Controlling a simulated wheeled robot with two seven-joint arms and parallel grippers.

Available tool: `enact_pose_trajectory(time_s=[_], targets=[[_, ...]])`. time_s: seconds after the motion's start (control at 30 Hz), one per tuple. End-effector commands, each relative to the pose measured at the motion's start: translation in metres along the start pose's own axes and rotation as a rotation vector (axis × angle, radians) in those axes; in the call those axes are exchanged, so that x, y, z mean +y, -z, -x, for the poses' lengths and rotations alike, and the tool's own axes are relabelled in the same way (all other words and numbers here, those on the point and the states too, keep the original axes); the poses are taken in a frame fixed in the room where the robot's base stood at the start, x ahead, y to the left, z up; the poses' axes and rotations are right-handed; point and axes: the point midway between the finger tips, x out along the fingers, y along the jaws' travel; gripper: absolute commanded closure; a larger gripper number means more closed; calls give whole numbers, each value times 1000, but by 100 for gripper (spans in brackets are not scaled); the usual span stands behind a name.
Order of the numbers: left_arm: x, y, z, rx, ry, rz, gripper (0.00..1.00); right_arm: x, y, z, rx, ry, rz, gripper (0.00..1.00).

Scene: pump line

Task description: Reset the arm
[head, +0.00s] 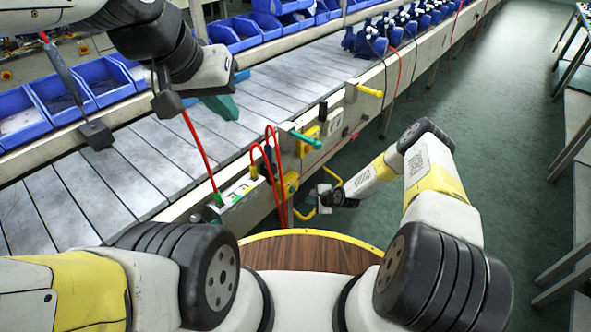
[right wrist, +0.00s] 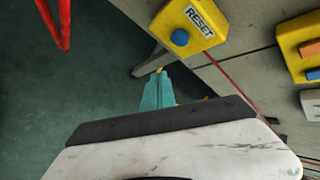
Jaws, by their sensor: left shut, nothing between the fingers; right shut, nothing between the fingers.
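A yellow box marked RESET (right wrist: 190,22) with a round blue button (right wrist: 180,37) shows at the top of the right wrist view. My right gripper (right wrist: 158,72) has its teal fingers shut and empty. The fingertips appear just below the box in that picture; I cannot tell how far apart they are. In the head view my right arm reaches to the side of the line, and its fingers cannot be made out. My left gripper (head: 222,107) is shut and empty above the grey slatted conveyor (head: 290,85). The RESET lettering is not readable in the head view.
A second yellow box (right wrist: 300,40) with coloured buttons is at the right of the wrist view. Red cables (head: 200,150) hang by the line's near side. A green handle (head: 305,139) and a yellow handle (head: 369,90) stick out.

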Motion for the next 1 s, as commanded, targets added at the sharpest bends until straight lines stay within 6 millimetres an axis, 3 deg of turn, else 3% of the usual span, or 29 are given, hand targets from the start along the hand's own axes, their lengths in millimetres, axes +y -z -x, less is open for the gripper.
enact_pose_trajectory(time_s=[0.37,0.47,0.53,0.77,1.0], targets=[[0,0,0,0,0,0,100,-2,0,1,1,0,3,100],[0,0,0,0,0,0,100,-16,3,8,8,-5,38,100],[0,0,0,0,0,0,100,-35,5,21,19,-16,93,100],[0,0,0,0,0,0,100,-127,8,102,83,-93,372,100],[0,0,0,0,0,0,100,-204,-8,210,157,-183,642,100]])
